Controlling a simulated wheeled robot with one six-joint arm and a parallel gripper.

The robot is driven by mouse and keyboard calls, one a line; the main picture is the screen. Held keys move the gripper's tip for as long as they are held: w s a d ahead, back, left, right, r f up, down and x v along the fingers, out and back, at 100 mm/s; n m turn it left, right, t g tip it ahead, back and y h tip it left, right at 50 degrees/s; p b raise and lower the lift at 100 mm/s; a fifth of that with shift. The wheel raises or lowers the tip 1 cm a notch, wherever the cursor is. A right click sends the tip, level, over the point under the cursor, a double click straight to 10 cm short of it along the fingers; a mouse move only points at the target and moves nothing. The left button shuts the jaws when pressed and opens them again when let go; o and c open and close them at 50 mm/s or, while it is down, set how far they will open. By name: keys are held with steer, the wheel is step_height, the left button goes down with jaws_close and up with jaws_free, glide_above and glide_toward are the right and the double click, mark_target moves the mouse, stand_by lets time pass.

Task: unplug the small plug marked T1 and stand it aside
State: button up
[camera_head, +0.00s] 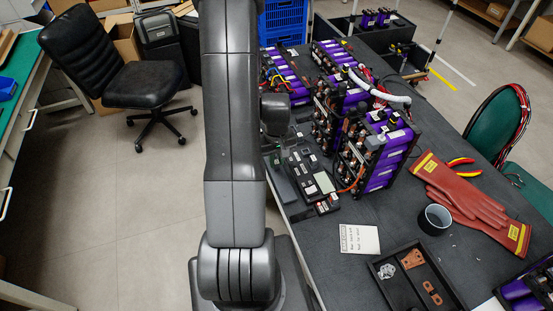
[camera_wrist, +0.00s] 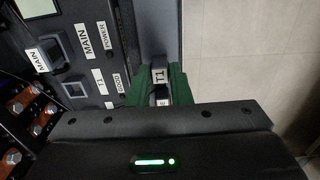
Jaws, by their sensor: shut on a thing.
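In the wrist view, the small plug marked T1 (camera_wrist: 158,75) is pale with a dark body. It sits between the green fingers of my gripper (camera_wrist: 160,85), which are shut on it. The dark panel (camera_wrist: 75,45) is at the left, with labels reading MAIN, POWER, T1 and GOOD. The plug is beside the panel's edge, over a grey strip. I cannot tell whether it touches anything below.
Purple battery modules with copper bars (camera_head: 385,150) stand right of the unit. On the dark bench (camera_head: 350,215) are a note card (camera_head: 359,239), a cup (camera_head: 435,219), red gloves (camera_head: 470,200) and a parts tray (camera_head: 385,296). Bare bench lies around the card. Open floor is at the left.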

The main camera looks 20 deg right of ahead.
steer(key=o, duration=0.9)
steer(key=shift+r+p, duration=2.05)
steer(key=shift+r, duration=1)
steer(key=shift+f, duration=0.2)
step_height(320, 180, down, 6)
steer(key=b, duration=0.4)
steer(key=shift+r, duration=0.3)
